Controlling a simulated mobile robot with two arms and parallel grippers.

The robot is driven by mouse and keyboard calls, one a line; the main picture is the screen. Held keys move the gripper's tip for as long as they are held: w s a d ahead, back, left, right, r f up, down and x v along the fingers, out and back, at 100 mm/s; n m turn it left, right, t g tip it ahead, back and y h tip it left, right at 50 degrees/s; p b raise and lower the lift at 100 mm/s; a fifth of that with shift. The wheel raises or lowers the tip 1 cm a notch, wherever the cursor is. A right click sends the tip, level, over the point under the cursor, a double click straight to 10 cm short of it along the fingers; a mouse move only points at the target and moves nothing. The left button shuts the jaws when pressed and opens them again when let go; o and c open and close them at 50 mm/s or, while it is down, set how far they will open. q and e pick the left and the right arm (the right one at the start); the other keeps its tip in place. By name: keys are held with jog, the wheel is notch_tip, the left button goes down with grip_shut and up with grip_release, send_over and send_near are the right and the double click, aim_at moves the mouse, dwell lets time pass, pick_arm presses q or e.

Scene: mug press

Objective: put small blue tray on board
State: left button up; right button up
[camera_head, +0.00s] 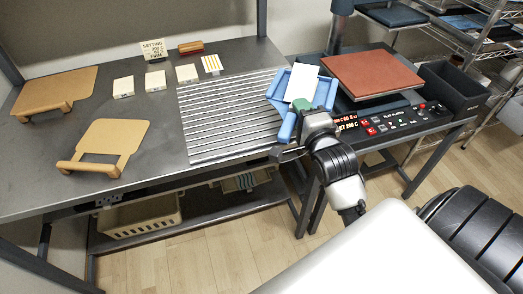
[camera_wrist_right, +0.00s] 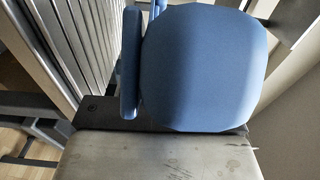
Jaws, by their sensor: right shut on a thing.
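The small blue tray (camera_head: 279,84) has a raised handle bar (camera_head: 288,127) and a white sheet (camera_head: 302,83) on it. It is over the right end of the ribbed metal rack, left of the press. My right gripper (camera_head: 303,112) is shut on the tray's handle side; its fingertips are partly hidden. In the right wrist view the blue tray (camera_wrist_right: 205,65) is close up, with its bar at left. Two tan boards with handles, a rear one (camera_head: 57,88) and a front one (camera_head: 115,135), lie on the left of the table. My left gripper is not in view.
The ribbed rack (camera_head: 225,118) covers the table's right part. The press (camera_head: 372,74), with a red-brown top and lit controls, stands at right beside a black bin (camera_head: 455,88). Several pale blocks and a sign (camera_head: 154,50) stand along the back. Bare table (camera_head: 50,165) surrounds the boards.

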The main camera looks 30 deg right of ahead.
jog(key=a+f+b, duration=0.1)
jog(key=a+f, duration=0.7)
jog(key=shift+w+f, duration=0.25)
jog(key=shift+w, duration=0.05)
jog(key=shift+f+b, duration=0.15)
jog(key=shift+b, duration=0.2)
jog(key=o, duration=1.1)
jog(key=shift+c, duration=0.2)
